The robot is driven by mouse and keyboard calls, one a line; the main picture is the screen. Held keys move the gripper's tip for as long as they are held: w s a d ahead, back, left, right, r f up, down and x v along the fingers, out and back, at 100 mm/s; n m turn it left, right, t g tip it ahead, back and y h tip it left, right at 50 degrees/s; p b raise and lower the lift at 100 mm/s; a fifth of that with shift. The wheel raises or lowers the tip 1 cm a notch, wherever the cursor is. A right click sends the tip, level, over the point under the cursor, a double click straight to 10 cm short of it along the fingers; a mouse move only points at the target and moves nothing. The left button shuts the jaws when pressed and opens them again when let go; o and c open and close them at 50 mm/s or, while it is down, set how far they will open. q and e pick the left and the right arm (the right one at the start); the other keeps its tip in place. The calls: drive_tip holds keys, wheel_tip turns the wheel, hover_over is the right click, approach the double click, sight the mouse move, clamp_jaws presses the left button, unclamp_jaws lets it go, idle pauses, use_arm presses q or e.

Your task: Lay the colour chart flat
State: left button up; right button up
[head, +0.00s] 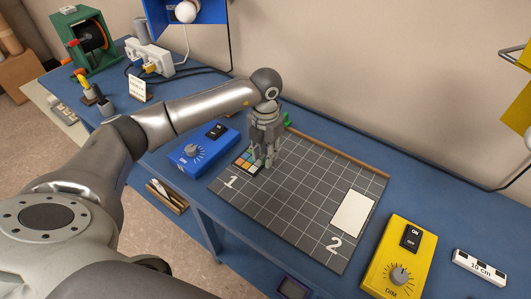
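The colour chart (243,160), a small dark-edged card with orange, green and pale squares, is at the left end of the dark gridded mat (290,190), near the white number 1. My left gripper (263,166) points down right beside the chart's right side and hides part of it. The fingertips are at about the chart's height; I cannot tell whether they touch or grip it. The chart looks low on the mat, but whether it lies fully flat is unclear. My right gripper is out of view.
A blue control box (204,147) stands close to the mat's left. A white card (353,212) lies near number 2. A yellow dimmer box (399,262) and a 10 cm scale bar (480,268) are to the right. A small green object (288,120) is behind the gripper. The mat's middle is clear.

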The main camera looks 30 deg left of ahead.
use_arm(q)
drive_tip(key=shift+r+p, duration=1.7)
drive_tip(key=shift+r, duration=1.2)
drive_tip(key=shift+r, duration=0.1)
wheel_tip(320, 180, up, 12)
drive_tip(key=shift+s+f, duration=0.1)
drive_tip(key=shift+f, duration=0.1)
